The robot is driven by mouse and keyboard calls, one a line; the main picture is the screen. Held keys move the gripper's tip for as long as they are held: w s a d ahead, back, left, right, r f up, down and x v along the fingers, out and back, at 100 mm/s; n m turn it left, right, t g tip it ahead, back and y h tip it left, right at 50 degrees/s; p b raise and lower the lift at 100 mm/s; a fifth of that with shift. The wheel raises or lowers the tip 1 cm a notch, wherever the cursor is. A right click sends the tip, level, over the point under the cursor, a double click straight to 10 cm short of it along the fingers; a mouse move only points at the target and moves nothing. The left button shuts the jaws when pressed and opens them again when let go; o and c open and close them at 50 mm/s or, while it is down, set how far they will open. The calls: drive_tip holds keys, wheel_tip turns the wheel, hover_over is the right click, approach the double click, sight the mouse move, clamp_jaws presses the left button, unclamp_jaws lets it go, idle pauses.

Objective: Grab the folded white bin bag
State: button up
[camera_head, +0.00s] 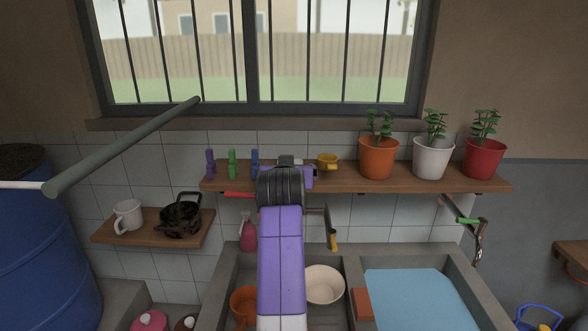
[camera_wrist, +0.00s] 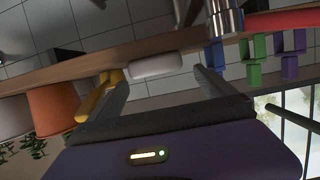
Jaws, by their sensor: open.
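In the wrist view a small white rounded bundle (camera_wrist: 155,66), which looks like the folded white bin bag, lies on the wooden shelf (camera_wrist: 60,76). My gripper (camera_wrist: 160,79) is open, with one finger on each side of the bundle in the picture. The fingers look apart from it; I cannot tell how far they reach past it. In the head view my purple arm hides the bundle and most of the gripper, which is at the shelf (camera_head: 350,180).
Purple, green (camera_head: 232,163) and blue pegs stand left of my arm. Potted plants (camera_head: 379,157) stand to the right. A sink with a white bowl (camera_head: 323,284) is below.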

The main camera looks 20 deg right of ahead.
drive_tip(key=shift+p+x, duration=0.95)
drive_tip(key=shift+x, duration=1.85)
drive_tip(key=c, duration=1.4)
drive_tip(key=shift+r, duration=0.1)
